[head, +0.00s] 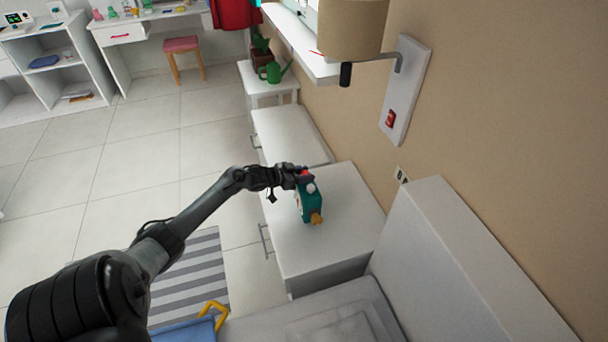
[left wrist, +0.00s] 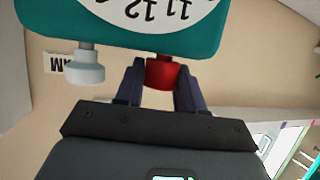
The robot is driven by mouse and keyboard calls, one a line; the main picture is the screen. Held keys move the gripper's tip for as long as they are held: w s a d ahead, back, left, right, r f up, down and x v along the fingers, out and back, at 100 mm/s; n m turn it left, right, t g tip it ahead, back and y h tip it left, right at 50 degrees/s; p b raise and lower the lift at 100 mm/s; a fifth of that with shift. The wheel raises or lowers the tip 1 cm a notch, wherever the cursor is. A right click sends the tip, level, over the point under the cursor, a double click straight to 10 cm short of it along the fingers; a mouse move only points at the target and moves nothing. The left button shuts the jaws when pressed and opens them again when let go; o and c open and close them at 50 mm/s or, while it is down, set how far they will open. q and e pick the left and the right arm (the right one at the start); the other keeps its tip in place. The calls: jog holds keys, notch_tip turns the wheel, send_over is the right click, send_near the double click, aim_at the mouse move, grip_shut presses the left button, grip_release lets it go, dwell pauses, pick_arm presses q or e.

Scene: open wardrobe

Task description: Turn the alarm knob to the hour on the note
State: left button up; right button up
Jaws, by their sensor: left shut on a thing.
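A teal alarm clock (head: 309,205) stands on the white bedside cabinet. Its white dial (left wrist: 150,10) shows upside down in the left wrist view, with 11 and 12 visible; the rest of the dial is cut off. My left gripper (head: 299,174) is shut on the clock's red knob (left wrist: 160,73), one finger on each side. A white knob (left wrist: 86,68) is beside it, and an orange knob (head: 317,218) is at the clock's near end. The note (head: 402,175) is on the wall; "AM" reads upside down in the left wrist view, its hour hidden or too small to read.
The cabinet top (head: 345,215) is clear around the clock. A wall lamp (head: 352,28) hangs above, and the bed's headboard (head: 430,240) stands near at right. A green watering can (head: 273,72) is on a farther stand.

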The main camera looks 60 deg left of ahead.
pick_arm(q)
jog(key=o, duration=0.7)
jog(key=shift+s+r+p, duration=0.25)
jog(key=shift+s+p, duration=0.05)
jog(key=shift+s, duration=0.1)
jog(key=p+v, duration=0.3)
jog(key=v, duration=0.7)
jog(key=shift+p, duration=0.3)
jog(key=shift+a, duration=0.1)
